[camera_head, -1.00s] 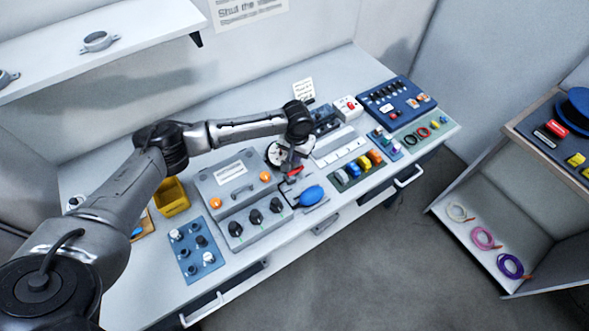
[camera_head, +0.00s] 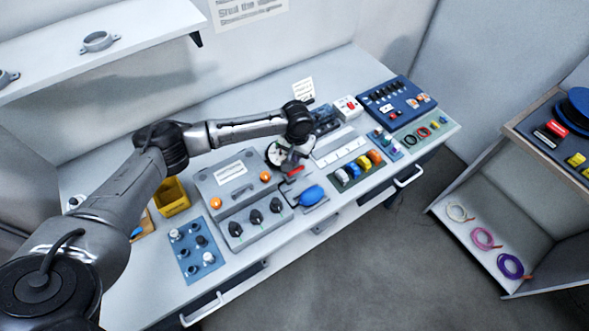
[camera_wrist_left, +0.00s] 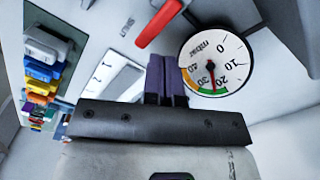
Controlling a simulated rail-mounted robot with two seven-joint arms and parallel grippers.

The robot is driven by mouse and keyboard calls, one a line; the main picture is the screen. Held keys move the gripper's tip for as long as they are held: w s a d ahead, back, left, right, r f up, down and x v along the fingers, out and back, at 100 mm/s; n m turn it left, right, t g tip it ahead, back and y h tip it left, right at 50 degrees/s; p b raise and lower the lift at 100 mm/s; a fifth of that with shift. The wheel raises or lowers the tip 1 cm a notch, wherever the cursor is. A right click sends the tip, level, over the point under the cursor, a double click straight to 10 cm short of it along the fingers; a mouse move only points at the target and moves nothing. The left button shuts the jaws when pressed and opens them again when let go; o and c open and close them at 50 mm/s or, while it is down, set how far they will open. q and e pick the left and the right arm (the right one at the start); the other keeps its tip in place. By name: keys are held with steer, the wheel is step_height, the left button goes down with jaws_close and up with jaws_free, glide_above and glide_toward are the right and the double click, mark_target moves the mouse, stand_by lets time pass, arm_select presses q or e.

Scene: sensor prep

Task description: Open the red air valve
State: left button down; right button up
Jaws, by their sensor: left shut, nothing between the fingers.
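The red air valve handle (camera_head: 296,170) shows as a short red bar beside the round gauge (camera_head: 275,154) on the bench. In the left wrist view the red handle (camera_wrist_left: 158,24) lies diagonally at the top, partly cut by the frame edge. The gauge (camera_wrist_left: 228,58), marked mbar, is right of it, its needle pointing down near the 20 to 30 marks. My left gripper (camera_head: 290,163) is low over this spot. In the wrist view its purple-dark fingers (camera_wrist_left: 166,66) are together and empty, with a visible gap between them and the handle. My right gripper is not in view.
A grey box with black knobs (camera_head: 250,200) and a blue oval object (camera_head: 311,195) are near the gripper. A yellow bin (camera_head: 172,196) is at left. A shelf (camera_head: 90,45) hangs behind.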

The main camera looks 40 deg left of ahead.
mark_target(301, 168)
arm_select(q)
steer(key=shift+f, duration=1.2)
stand_by(0.8)
steer(key=shift+d+r, duration=0.1)
steer(key=shift+d+p, duration=0.45)
steer(key=shift+p, duration=0.25)
steer(key=shift+d+p, duration=0.1)
steer(key=shift+p, duration=0.2)
steer(key=shift+s+d+p, duration=0.1)
steer(key=shift+d+p, duration=0.25)
steer(key=shift+p, duration=0.2)
steer(key=shift+d, duration=0.1)
stand_by(0.3)
